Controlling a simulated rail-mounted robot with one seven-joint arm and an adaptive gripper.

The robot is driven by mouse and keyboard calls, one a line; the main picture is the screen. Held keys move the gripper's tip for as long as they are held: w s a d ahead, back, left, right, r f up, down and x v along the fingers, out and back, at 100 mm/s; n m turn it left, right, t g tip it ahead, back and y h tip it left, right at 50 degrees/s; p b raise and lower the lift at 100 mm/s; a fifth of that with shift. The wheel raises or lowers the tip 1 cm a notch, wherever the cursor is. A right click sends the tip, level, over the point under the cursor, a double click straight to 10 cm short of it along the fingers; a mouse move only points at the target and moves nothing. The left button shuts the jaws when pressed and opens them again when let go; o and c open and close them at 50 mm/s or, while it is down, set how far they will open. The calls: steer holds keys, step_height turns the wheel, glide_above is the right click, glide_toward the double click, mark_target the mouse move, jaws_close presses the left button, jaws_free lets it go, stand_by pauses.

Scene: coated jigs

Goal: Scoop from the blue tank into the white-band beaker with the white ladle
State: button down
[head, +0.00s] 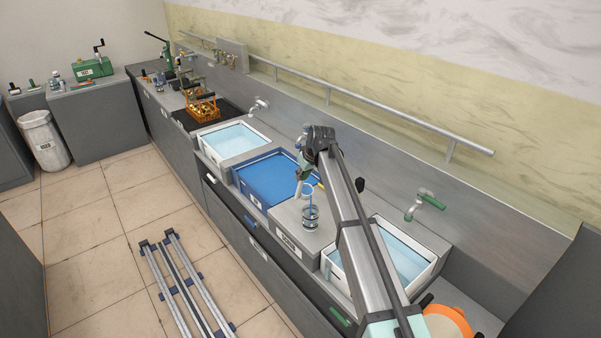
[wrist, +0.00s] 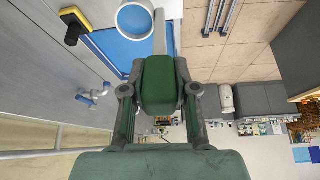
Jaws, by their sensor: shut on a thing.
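My gripper (head: 304,168) is shut on the green grip of the white ladle, seen between the fingers in the wrist view (wrist: 160,88). The ladle's round white cup (wrist: 135,19) shows at the top of the wrist view, with blue inside its rim; I cannot tell whether that is liquid. In the head view the white ladle (head: 307,188) hangs just above or at a clear beaker (head: 311,224) on the grey counter block. The beaker's band colour is too small to tell. The blue tank (head: 262,180), full of blue liquid, is just left of the beaker.
A white basin (head: 230,141) lies left of the blue tank, and another pale-blue basin (head: 412,258) lies right, partly behind my arm. A yellow and black object (wrist: 75,25) is near the tank. An orange basket (head: 201,108) stands further left. A rail (head: 350,98) runs along the wall.

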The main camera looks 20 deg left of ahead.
steer(key=shift+s+d+t+y, duration=0.5)
steer(key=shift+s+d+y, duration=0.2)
steer(key=shift+d, duration=0.15)
steer(key=shift+s+d+f+t+y+b, duration=0.25)
steer(key=shift+d+f+y+b, duration=0.35)
steer(key=shift+b, duration=0.5)
steer(key=s+d+f+t+y+b, duration=0.1)
steer(key=b, duration=0.4)
steer(key=d+f+t+y+b, duration=0.1)
steer(key=y+b, duration=0.1)
steer(key=b, duration=0.3)
steer(key=shift+s+d+f, duration=0.3)
steer(key=shift+s, duration=0.1)
steer(key=d+f+t+y+b, duration=0.1)
steer(key=b, duration=0.6)
steer(key=s+f+y+b, duration=0.1)
steer(key=b, duration=0.7)
steer(key=d+f+t+y+b, duration=0.1)
steer(key=b, duration=0.6)
steer(key=shift+s+d+f+t+y, duration=0.3)
steer(key=shift+s+f+t+y, duration=0.05)
steer(key=shift+y, duration=0.05)
steer(key=f+y+b, duration=0.1)
steer(key=b, duration=0.6)
steer(key=f+t+y+b, duration=0.1)
steer(key=b, duration=0.7)
steer(key=shift+s+d+f, duration=0.2)
steer(key=shift+d+f, duration=0.05)
steer(key=shift+d, duration=0.1)
